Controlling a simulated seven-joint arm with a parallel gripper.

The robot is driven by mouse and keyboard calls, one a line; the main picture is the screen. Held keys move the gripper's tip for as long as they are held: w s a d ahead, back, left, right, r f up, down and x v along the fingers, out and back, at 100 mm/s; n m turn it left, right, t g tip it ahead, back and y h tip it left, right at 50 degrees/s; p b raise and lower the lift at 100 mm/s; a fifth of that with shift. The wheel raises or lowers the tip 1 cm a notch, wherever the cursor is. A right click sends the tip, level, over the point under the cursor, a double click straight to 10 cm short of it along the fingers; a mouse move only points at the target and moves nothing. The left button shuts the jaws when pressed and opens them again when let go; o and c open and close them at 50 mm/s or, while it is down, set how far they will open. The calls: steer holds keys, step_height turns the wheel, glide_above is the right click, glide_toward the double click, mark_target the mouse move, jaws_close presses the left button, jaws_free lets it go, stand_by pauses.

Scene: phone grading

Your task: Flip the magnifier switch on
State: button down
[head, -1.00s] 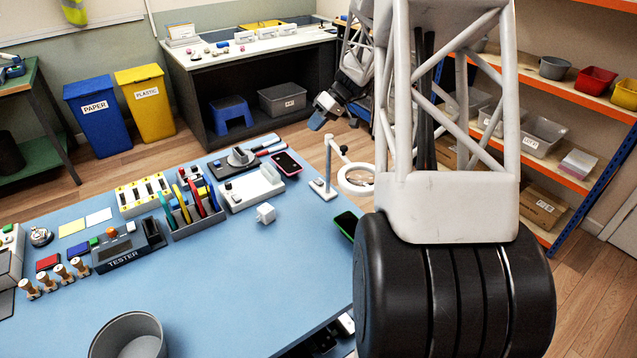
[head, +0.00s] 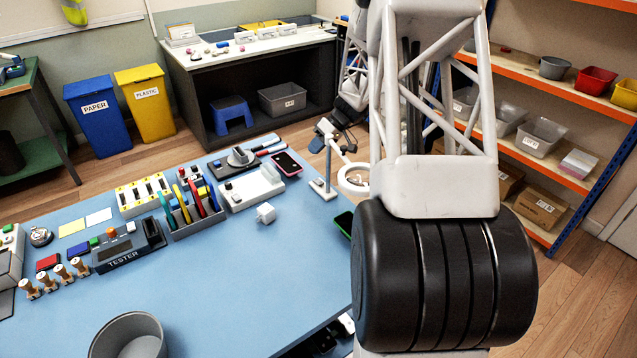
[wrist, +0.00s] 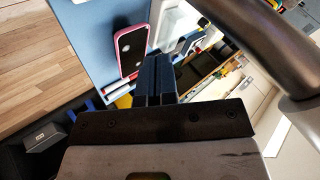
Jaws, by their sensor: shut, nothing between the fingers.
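The magnifier stands at the right side of the blue table, with a white base (head: 321,189), an upright post and a round white-rimmed lens (head: 355,180) reaching to the right. Its switch cannot be made out. My gripper (head: 317,145) is shut and empty at the top of the post, overlapping it in the head view; whether it touches is unclear. In the wrist view my shut dark fingers (wrist: 155,68) point toward the table. A thick grey curved bar close by at upper right may be part of the magnifier.
A pink-edged phone (head: 287,163) lies left of the magnifier and shows in the wrist view (wrist: 131,50). A white cube charger (head: 265,213) and a white device (head: 252,188) sit further left. The table's front middle is clear.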

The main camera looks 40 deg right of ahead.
mark_target(318, 181)
steer(key=shift+f, duration=0.15)
steer(key=shift+s+f, duration=0.2)
steer(key=shift+f, duration=1.2)
steer(key=shift+s+f, duration=0.25)
steer(key=shift+f, duration=1.1)
steer(key=shift+s+f, duration=0.2)
steer(key=shift+f, duration=1.2)
steer(key=shift+f, duration=0.45)
steer(key=shift+s+a+f, duration=0.1)
steer(key=shift+s+f, duration=0.1)
steer(key=shift+f, duration=0.3)
steer(key=shift+s+a+f, duration=0.1)
steer(key=shift+s+f, duration=0.1)
steer(key=shift+f, duration=0.25)
steer(key=shift+r, duration=0.65)
steer(key=shift+w+d+r, duration=0.1)
steer(key=shift+w+r, duration=0.1)
steer(key=shift+r, duration=0.75)
steer(key=shift+w+a+r, duration=0.1)
steer(key=shift+w+r, duration=0.15)
steer(key=shift+r, duration=0.7)
steer(key=shift+w+d+r, duration=0.1)
steer(key=shift+w+r, duration=0.1)
steer(key=shift+r, duration=0.75)
